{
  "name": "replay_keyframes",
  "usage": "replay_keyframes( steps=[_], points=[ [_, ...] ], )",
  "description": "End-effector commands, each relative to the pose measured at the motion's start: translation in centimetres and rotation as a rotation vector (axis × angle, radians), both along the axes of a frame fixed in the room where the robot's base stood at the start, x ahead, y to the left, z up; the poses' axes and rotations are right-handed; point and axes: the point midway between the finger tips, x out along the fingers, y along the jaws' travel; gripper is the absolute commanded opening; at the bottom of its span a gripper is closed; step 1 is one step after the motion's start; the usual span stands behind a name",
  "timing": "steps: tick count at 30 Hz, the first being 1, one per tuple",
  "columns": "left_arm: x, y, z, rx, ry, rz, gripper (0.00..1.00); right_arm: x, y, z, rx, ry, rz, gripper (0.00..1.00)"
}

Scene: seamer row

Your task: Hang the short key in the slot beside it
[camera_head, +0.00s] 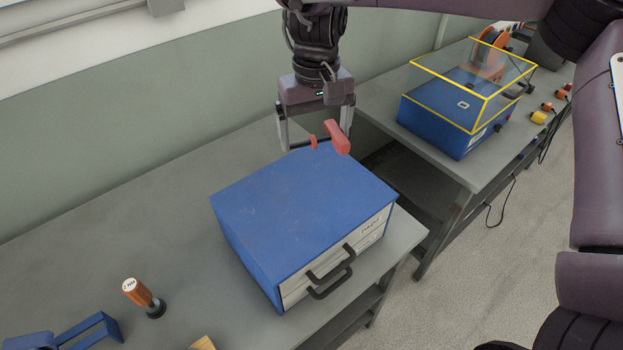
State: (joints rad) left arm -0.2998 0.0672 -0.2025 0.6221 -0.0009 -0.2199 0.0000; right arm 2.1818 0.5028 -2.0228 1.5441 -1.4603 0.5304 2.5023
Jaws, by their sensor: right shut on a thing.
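My right gripper (317,130) is above the far edge of a blue drawer cabinet (300,195), its fingers pointing down. It is shut on a red-and-dark piece (338,138), which has a red block by the right finger, a smaller red part and a dark bar reaching toward the left finger. This may be the short key; its full shape is hard to make out. I cannot tell whether it touches the cabinet top. No slot can be made out. My left gripper is not in view.
The cabinet has dark front handles (331,264). A second bench at right holds a blue machine (440,115) under a yellow-edged clear cover.

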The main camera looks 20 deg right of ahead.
Motion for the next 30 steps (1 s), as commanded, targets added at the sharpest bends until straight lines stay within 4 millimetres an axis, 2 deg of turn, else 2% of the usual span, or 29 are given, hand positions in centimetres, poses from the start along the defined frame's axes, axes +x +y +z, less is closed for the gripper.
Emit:
replay_keyframes(
  steps=[1,3,9,12,19,24,30],
  points=[
    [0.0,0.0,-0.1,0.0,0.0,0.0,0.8,-0.2,0.1,-1.8,0.004,0.009,0.001,0.66],
    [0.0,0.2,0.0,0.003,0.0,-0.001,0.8,-0.2,0.1,-3.7,0.004,0.009,0.0,0.66],
    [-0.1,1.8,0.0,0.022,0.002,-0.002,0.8,-0.2,0.1,-8.8,0.003,0.006,-0.001,0.66],
    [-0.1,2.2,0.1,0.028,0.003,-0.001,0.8,-0.1,0.1,-10.7,0.002,0.004,-0.001,0.66],
    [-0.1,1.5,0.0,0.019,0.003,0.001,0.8,0.0,0.1,-12.7,0.001,0.0,0.0,0.66],
    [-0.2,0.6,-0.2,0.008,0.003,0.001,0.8,-0.1,0.1,-15.2,0.001,0.002,-0.001,0.66],
    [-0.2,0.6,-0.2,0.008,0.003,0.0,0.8,0.0,0.1,-16.0,0.0,-0.002,0.0,0.66]
  ],
)
